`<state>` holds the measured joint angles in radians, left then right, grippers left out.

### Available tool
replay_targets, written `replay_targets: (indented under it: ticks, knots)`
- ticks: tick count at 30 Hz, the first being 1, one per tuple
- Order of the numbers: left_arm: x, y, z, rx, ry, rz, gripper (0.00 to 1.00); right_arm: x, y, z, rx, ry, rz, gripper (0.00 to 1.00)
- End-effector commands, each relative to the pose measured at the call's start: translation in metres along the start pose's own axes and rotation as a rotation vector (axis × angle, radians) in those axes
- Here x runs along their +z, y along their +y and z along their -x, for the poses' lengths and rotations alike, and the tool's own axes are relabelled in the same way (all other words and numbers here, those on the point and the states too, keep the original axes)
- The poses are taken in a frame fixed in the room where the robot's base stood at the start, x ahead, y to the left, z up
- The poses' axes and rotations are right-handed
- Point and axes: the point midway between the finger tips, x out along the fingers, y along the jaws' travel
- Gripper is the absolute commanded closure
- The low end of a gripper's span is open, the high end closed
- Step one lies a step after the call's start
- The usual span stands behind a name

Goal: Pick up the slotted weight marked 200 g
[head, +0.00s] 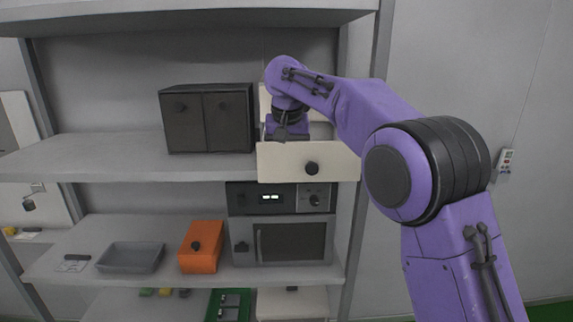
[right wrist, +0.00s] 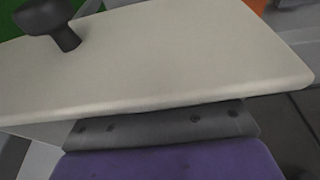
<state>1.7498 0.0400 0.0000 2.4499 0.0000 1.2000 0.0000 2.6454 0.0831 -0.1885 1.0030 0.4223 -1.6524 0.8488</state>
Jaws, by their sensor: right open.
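I cannot make out a slotted weight marked 200 g in either view. In the right wrist view the drawer front (right wrist: 170,62) and the knob (right wrist: 52,20) fill most of the picture, close to my gripper's purple and grey body (right wrist: 165,140). My left gripper is not in view.
A dark two-door cabinet (head: 207,118) stands left of the drawer on the same shelf. Below are a grey oven-like box (head: 290,240), an orange box (head: 201,247) and a grey tray (head: 130,257). A green tray (head: 213,305) and a lower cream drawer (head: 292,303) sit at the bottom.

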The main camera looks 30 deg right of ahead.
Motion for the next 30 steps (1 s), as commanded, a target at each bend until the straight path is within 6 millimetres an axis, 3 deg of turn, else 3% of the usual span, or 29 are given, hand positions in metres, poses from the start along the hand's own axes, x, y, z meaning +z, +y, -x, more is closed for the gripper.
replay_targets:
  ticks: [2,8,20,24,30]
  knots:
    - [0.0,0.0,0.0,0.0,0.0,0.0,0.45,0.0,0.0,0.0,0.0,0.0,0.0,0.26]
    - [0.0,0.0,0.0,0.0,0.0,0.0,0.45,0.0,0.0,0.0,0.0,-0.001,0.0,0.9]
    - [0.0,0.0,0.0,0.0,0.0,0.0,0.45,-0.003,0.0,0.009,-0.001,0.0,0.0,0.9]
    - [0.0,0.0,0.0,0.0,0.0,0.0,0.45,-0.01,0.004,0.037,-0.003,0.005,-0.002,0.9]
    - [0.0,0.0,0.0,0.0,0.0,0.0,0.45,-0.014,0.052,0.094,-0.004,0.004,-0.003,0.9]
